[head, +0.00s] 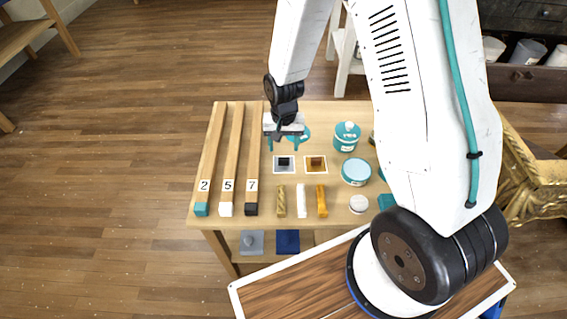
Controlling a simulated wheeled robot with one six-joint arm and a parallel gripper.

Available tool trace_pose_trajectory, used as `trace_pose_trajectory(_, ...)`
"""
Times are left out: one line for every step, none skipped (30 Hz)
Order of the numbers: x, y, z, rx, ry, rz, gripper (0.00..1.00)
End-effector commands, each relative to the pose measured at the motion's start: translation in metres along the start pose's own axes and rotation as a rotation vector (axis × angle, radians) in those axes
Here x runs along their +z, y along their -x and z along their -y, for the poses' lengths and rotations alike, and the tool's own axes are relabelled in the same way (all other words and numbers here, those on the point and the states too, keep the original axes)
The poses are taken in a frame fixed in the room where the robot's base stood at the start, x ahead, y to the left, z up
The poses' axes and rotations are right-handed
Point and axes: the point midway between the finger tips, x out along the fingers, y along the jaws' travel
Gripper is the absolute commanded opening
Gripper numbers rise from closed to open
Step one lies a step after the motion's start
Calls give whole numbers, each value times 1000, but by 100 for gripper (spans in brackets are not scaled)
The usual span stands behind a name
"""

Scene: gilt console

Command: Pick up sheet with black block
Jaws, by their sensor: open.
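A small pale sheet (277,169) with a black block (284,161) on it lies on the wooden table. My gripper (284,145) is just behind the sheet in the head view, with its two teal fingers apart and nothing seen between them. Its height above the table is hard to tell. The fingers do not appear to touch the sheet or the block.
A similar sheet with an amber-brown block (316,162) lies just right. Long numbered wooden bars (231,160) lie left. Teal jars (347,137) and a round tin (356,172) stand right. Short gold and white bars (301,200) lie in front.

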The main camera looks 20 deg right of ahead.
Motion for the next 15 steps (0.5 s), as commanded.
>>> trace_pose_trajectory(1, -7, 0, 1, 0, 2, 58)
trace_pose_trajectory(1, -10, 0, 1, 0, 3, 58)
trace_pose_trajectory(0, -14, 0, 1, 0, 2, 58)
trace_pose_trajectory(0, -18, 0, 1, 0, 2, 58)
trace_pose_trajectory(0, -22, 0, 1, 0, 3, 58)
trace_pose_trajectory(0, -28, -1, 2, 0, 3, 58)
trace_pose_trajectory(0, -33, -1, 2, 0, 4, 58)
trace_pose_trajectory(0, -38, -1, 2, 0, 3, 58)
trace_pose_trajectory(0, -44, -1, 2, 0, 4, 58)
trace_pose_trajectory(0, -48, -1, 2, 0, 4, 58)
trace_pose_trajectory(0, -51, -1, 1, 0, 3, 58)
trace_pose_trajectory(0, -56, -1, 1, 0, 2, 58)
trace_pose_trajectory(0, -58, -1, 1, 0, 3, 58)
trace_pose_trajectory(0, -60, -1, 1, 0, 2, 58)
trace_pose_trajectory(-1, -61, -1, 1, 0, 1, 58)
